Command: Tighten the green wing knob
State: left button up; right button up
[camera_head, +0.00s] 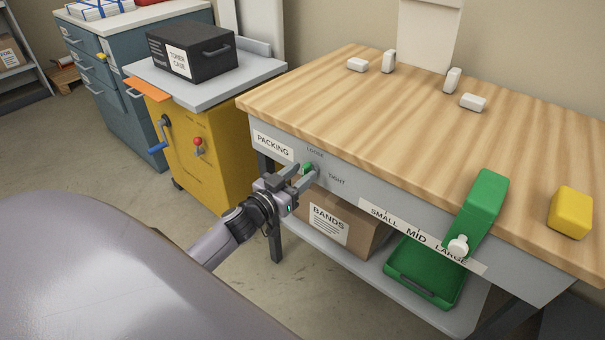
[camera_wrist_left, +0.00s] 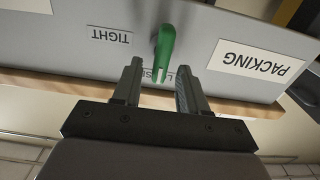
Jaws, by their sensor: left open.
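The green wing knob (camera_head: 306,168) sits on the grey front panel (camera_head: 345,179) of the packing bench, between the LOOSE and TIGHT labels. In the left wrist view the knob (camera_wrist_left: 165,47) shows as a green bar, its lower end just beyond and between the fingertips. My left gripper (camera_head: 298,172) is open at the knob, one finger on each side, with gaps visible in the wrist view (camera_wrist_left: 157,72). The LOOSE label is partly hidden behind the knob and a finger there. My right gripper is not in view.
A green block (camera_head: 484,200) with a white knob hangs at the bench front by the size labels. A BANDS box (camera_head: 330,220) and green tray (camera_head: 425,272) are on the lower shelf.

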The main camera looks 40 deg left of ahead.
pick_arm(q)
jog(key=shift+w, duration=0.6)
grip_shut()
